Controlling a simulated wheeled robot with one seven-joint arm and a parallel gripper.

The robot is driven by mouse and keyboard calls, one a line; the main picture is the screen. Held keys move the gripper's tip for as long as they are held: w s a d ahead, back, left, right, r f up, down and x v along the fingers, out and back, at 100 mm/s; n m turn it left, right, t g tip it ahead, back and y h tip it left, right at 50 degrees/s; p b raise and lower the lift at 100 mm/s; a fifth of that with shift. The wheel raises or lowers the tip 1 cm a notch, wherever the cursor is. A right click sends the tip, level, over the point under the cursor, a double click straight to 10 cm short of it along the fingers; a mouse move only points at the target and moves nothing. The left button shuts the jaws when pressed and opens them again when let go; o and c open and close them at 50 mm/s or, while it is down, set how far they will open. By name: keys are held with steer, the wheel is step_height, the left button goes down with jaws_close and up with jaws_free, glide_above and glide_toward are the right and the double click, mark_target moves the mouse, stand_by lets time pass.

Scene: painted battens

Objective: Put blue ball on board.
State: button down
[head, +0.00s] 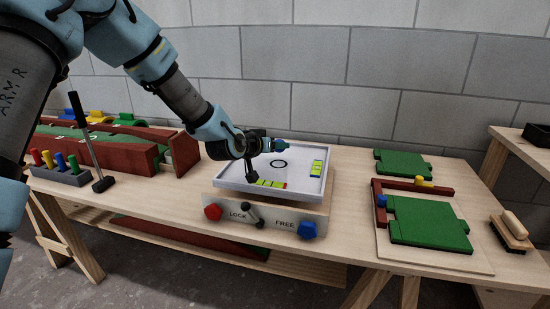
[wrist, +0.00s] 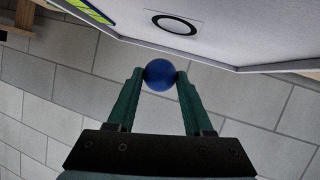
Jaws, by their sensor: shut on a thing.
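The board (head: 300,178) is a white tray with a raised rim and a black ring (head: 279,164) on its floor. It sits on a wooden stand with a lever (head: 252,215) between the words LOCK and FREE. My gripper (head: 280,147) is over the far part of the board in the head view. In the wrist view my gripper (wrist: 160,76) is shut on the blue ball (wrist: 160,75), pinched between the green fingertips. The ball shows apart from the ring (wrist: 175,24), against the wall behind the board's rim. Its exact height over the board is unclear.
Green panels (head: 430,222) and a brush (head: 512,230) are right. Bare bench lies between.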

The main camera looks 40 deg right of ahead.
mark_target(276, 167)
steer(key=shift+f, duration=1.85)
steer(key=shift+f, duration=0.2)
steer(key=shift+c, duration=1.5)
jaws_free()
steer(key=shift+r, duration=0.1)
steer(key=shift+r, duration=0.15)
steer(key=v, duration=1.2)
steer(key=shift+a, duration=0.1)
